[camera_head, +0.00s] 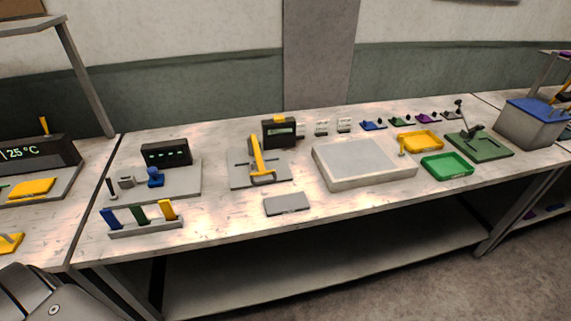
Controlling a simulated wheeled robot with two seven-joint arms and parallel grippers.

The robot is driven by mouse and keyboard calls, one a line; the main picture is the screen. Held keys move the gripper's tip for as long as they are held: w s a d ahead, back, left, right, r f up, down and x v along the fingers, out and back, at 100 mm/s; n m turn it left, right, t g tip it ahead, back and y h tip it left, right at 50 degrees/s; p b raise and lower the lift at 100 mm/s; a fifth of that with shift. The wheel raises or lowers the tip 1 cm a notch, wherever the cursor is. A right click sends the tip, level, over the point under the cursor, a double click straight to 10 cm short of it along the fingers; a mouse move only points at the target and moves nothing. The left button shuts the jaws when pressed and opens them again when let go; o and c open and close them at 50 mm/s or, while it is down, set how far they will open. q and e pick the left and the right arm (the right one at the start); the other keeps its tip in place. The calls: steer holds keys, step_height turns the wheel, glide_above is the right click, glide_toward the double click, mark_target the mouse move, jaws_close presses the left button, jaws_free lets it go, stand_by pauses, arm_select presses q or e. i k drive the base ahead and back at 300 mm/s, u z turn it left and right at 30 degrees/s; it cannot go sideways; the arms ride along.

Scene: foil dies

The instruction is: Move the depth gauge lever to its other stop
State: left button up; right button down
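A grey base plate (240,180) stands mid-table with a small dark display box (279,132) at its back. A yellow lever (256,155) rises from this plate and leans slightly back and left, its lower end near the plate's front. This looks like the depth gauge, though no label is readable. Its stops are too small to make out. A grey part of my own body shows at the lower left corner. Neither of my grippers is in view, and nothing touches the lever.
Left of the plate is a unit with a dark display (166,153) and blue knob (155,177). A rack (145,229) holds blue, green and yellow pieces. A grey slab (287,204) lies in front. A pale block (363,163), yellow tray (420,140) and green tray (447,166) stand right.

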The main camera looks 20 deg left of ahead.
mark_target(262, 170)
steer(key=u, duration=0.45)
steer(key=i, duration=1.05)
steer(key=z, duration=0.6)
